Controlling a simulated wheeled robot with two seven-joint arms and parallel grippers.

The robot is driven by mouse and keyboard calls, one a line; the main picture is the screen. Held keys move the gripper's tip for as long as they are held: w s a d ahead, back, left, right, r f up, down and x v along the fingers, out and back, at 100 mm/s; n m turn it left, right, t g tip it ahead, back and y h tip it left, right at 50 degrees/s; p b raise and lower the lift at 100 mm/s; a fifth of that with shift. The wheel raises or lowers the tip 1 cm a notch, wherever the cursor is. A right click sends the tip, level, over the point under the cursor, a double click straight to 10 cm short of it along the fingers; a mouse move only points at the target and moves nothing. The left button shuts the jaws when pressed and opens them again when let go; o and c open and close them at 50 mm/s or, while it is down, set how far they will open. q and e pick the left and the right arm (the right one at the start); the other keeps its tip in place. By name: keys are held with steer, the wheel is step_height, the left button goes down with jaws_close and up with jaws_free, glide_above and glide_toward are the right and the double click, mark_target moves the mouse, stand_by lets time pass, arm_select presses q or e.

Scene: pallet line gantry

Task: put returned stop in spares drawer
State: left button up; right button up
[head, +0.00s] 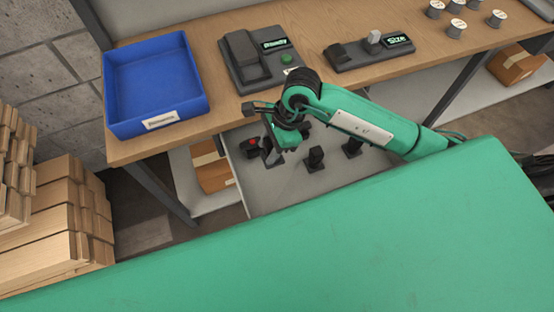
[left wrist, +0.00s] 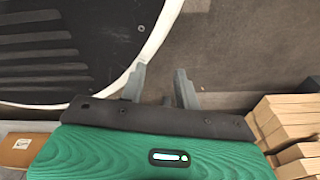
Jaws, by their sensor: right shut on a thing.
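The spares drawer (head: 300,192) is a pale grey drawer pulled out below the bench in the head view. Black stops stand in it, one near the middle (head: 315,158) and one farther right (head: 352,147). A dark piece with a red-orange part (head: 251,145) shows at its left side. My right gripper (head: 271,152) is low over the drawer's left part, shut on a dark stop mostly hidden by the hand; I cannot tell whether it touches the drawer floor. My left gripper (left wrist: 160,84) is open and empty above the floor in the left wrist view.
An empty blue bin (head: 150,85) with a label stands on the wooden bench (head: 222,118). Two dark fixtures (head: 262,60) (head: 370,52) and several metal cylinders (head: 457,28) are also on it. Stacked timber (head: 60,215) stands at left. Cardboard boxes (head: 214,170) sit on the lower shelf.

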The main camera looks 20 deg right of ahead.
step_height(320, 180, down, 14)
steer(key=shift+r+p, duration=0.25)
steer(key=shift+p, duration=0.1)
steer(key=shift+f, duration=0.2)
steer(key=o, duration=1.1)
arm_select(q)
steer(key=shift+s+f, duration=0.1)
steer(key=shift+s, duration=0.6)
steer(key=shift+a, duration=0.15)
